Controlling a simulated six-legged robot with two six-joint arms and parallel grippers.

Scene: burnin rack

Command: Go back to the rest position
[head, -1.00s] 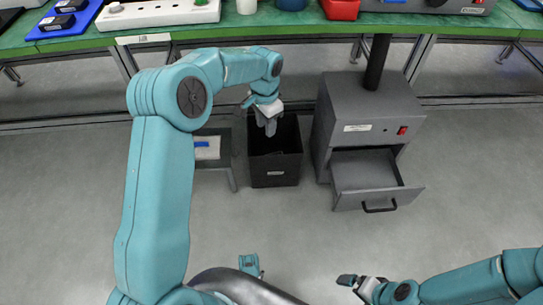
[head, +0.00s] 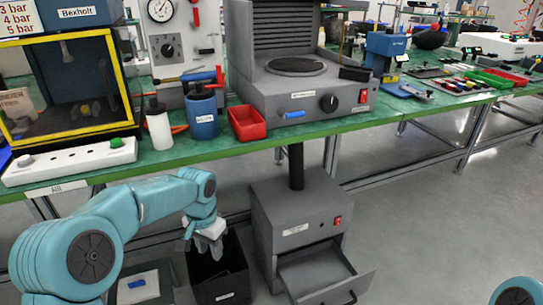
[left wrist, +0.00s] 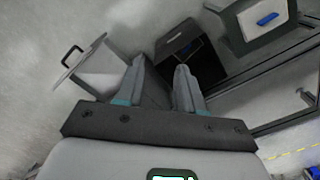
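My left arm comes in from the left, and its gripper (head: 212,250) hangs over the dark open bin (head: 220,290) under the bench. In the left wrist view the two fingers of the left gripper (left wrist: 160,72) stand apart with nothing between them, and the dark bin (left wrist: 178,42) lies beyond them. Of my right arm only a teal joint (head: 516,293) shows at the bottom right corner; its gripper is out of view.
A grey cabinet (head: 295,225) with an open drawer (head: 325,275) stands right of the bin. A low stand (head: 140,288) with a blue item is left of it. The green bench (head: 350,130) above carries a red tray (head: 247,123), a blue cup (head: 203,115) and equipment. Floor at right is clear.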

